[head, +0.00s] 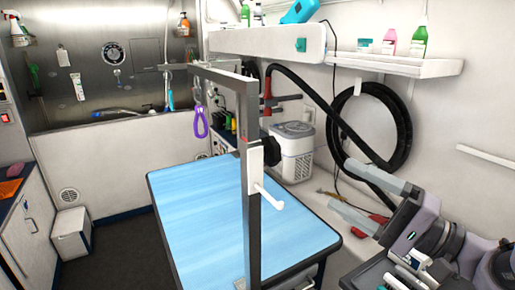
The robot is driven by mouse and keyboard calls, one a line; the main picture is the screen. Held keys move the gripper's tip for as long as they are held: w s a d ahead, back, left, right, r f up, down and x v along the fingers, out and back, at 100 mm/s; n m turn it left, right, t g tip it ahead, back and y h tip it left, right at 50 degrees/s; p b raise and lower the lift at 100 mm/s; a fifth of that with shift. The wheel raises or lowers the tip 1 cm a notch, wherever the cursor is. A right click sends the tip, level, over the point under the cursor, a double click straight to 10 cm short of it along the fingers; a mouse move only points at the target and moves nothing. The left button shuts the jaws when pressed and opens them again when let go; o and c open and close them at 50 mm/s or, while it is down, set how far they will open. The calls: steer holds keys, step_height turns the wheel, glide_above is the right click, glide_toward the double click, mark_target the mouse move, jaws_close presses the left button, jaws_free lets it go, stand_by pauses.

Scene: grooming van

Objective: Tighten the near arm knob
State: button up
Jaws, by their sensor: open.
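The grey metal grooming arm (250,225) stands upright at the near edge of the blue grooming table (185,200), and its top bar runs back to the left. A black knob (266,149) shows on the right side of the post, partly hidden by the post and a white bracket (255,172). A white peg (269,197) sticks out from that bracket. The knob's tightness cannot be told. My gripper (340,184) is open and empty at the right, well apart from the knob, with its fingers pointing left.
A black coiled hose (376,125) hangs on the right wall below a shelf (400,64) of bottles. A white boxy unit (294,150) stands behind the table. Space between my gripper and the post looks clear.

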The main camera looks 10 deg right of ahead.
mark_target(280, 155)
steer(key=x, duration=0.5)
steer(key=p+x, duration=0.1)
steer(key=x, duration=1.1)
steer(key=shift+s+a+f+p, duration=0.1)
steer(key=shift+s+a+p, duration=0.1)
steer(key=shift+a+p, duration=0.15)
steer(key=c, duration=1.4)
